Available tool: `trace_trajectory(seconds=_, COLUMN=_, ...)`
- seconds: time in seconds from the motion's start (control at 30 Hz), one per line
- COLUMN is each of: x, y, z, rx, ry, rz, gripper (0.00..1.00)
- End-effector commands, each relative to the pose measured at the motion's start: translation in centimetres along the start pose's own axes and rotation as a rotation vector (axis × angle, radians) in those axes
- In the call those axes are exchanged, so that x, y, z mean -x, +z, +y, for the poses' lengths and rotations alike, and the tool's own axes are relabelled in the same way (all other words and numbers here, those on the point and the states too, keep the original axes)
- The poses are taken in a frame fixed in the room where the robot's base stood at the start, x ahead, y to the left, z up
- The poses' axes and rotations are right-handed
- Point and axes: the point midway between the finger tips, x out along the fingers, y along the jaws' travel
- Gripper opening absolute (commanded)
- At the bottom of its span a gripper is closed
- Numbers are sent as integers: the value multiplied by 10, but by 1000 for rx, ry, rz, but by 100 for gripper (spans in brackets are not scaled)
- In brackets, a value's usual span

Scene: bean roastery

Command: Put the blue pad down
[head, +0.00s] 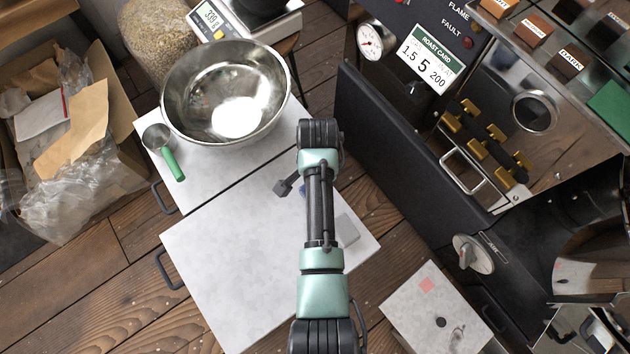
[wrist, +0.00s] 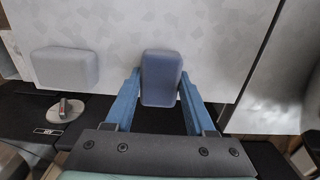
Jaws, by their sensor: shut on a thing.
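The blue pad (wrist: 161,66) is a rounded block between the two blue fingers of my gripper (wrist: 160,80) in the wrist view. My gripper is shut on it. A pale worktop (wrist: 215,45) lies below the pad; I cannot tell whether the pad touches it. In the head view my arm covers most of the gripper, and only a small bluish part of the pad (head: 302,188) shows beside the arm, over the pale worktop (head: 235,265).
A grey pad (wrist: 65,68) lies to the left in the wrist view, near the worktop edge; it also shows in the head view (head: 348,229). A steel bowl (head: 190,95) and a green-handled scoop (head: 172,163) stand at the back. The front left worktop is clear. The dark roaster (head: 400,140) is right.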

Motion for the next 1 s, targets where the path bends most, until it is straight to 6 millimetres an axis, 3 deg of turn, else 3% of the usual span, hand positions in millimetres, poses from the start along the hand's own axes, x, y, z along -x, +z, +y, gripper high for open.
trace_trajectory(seconds=0.33, x=-3, y=0, z=0, rx=0, ry=-1, rz=1, gripper=0)
trace_trajectory(seconds=0.37, x=-2, y=-1, z=0, rx=0, ry=-2, rz=1, gripper=60)
trace_trajectory(seconds=0.5, x=-2, y=0, z=0, rx=0, ry=-2, rz=1, gripper=85)
trace_trajectory(seconds=0.83, x=1, y=0, z=-1, rx=0, ry=-2, rz=1, gripper=85)
trace_trajectory(seconds=1.0, x=24, y=-1, z=-1, rx=0, ry=-4, rz=2, gripper=85)
